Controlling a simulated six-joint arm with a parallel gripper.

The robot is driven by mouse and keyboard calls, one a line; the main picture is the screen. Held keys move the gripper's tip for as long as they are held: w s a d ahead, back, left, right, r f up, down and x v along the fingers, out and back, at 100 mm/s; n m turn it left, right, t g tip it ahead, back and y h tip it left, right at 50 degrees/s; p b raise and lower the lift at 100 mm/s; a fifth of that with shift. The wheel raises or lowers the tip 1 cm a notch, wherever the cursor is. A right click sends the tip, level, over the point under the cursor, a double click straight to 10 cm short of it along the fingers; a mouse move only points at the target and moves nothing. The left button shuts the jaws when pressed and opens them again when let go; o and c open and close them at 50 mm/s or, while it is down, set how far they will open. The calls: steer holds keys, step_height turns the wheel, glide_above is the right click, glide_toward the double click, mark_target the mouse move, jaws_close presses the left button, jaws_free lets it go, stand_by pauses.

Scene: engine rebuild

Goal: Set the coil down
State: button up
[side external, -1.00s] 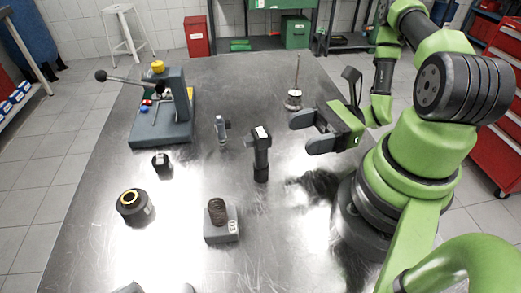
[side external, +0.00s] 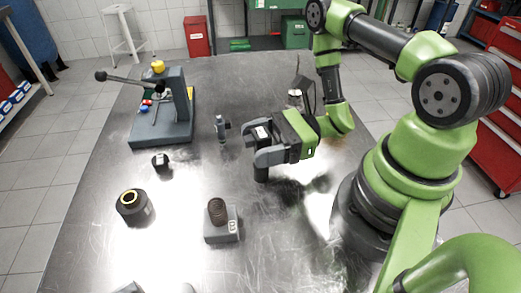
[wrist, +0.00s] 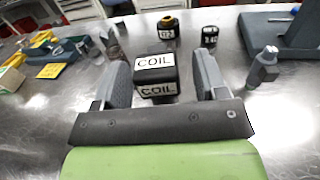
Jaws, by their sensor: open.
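The coil (side external: 261,174) is a black part with a blocky head and a narrower lower body, standing upright on the metal table near the middle. In the wrist view its head (wrist: 155,66) carries white labels reading COIL. My gripper (side external: 260,146) is open, with its two grey fingers on either side of the coil's head. In the wrist view the fingers (wrist: 161,78) flank the head, with a gap visible at the right finger. The fingers hide part of the coil in the side view.
A lever press (side external: 178,107) stands at the back left. A slim grey part (side external: 221,129) stands just left of the coil. A small black cylinder (side external: 160,163), a black ring-shaped part (side external: 133,207) and a grey block (side external: 222,232) with a brown threaded piece stand nearby. The front right table is clear.

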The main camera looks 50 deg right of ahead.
steer(key=shift+w+a, duration=0.1)
steer(key=shift+a, duration=0.1)
steer(key=shift+c, duration=0.5)
steer(key=c, duration=1)
steer(key=shift+c, duration=0.2)
